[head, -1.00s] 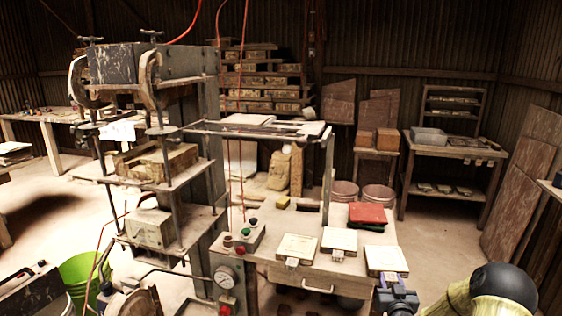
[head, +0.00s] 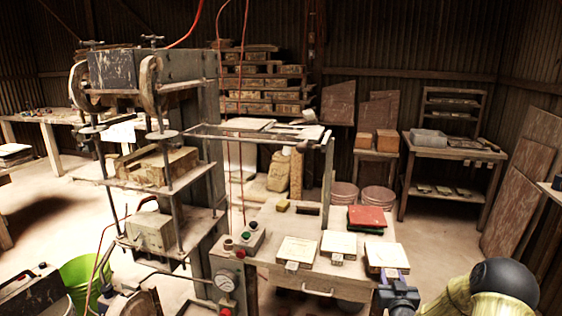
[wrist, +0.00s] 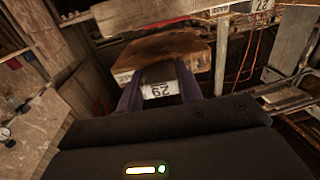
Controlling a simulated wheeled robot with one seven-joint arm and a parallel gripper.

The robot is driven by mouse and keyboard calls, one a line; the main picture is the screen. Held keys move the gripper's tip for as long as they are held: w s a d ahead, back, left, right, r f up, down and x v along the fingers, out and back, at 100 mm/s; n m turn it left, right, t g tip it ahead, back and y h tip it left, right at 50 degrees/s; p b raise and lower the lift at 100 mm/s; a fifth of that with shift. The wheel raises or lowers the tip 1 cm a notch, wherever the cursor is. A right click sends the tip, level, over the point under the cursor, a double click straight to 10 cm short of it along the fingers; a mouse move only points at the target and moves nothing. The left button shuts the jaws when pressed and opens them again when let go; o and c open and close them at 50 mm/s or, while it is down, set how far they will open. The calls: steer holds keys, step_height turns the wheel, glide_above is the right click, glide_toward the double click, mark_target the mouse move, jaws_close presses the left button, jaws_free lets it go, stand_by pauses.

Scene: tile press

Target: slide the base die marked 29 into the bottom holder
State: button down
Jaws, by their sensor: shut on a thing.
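The base die marked 29 (head: 386,254) is a flat, pale-topped block at the right end of the worktable's front row. In the wrist view its white tag (wrist: 160,90), reading 29 upside down, sits between my fingers, with the brown die body (wrist: 165,52) beyond. My gripper (head: 391,276) is shut on this die at its tag end, which hides the tag in the head view. I cannot tell whether the die touches the table. The press (head: 150,70) stands at left, with a pale block (head: 152,231) on its lower level; the bottom holder is not clearly distinguishable.
Two similar dies (head: 297,250) (head: 338,243) lie left of the held one on the worktable (head: 265,278). Red and green plates (head: 367,217) lie behind it. A control box (head: 249,240) and gauge (head: 224,280) stand between table and press. A frame post (head: 327,180) rises behind.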

steer(key=shift+r, duration=0.65)
steer(key=shift+f, duration=0.1)
stand_by(0.3)
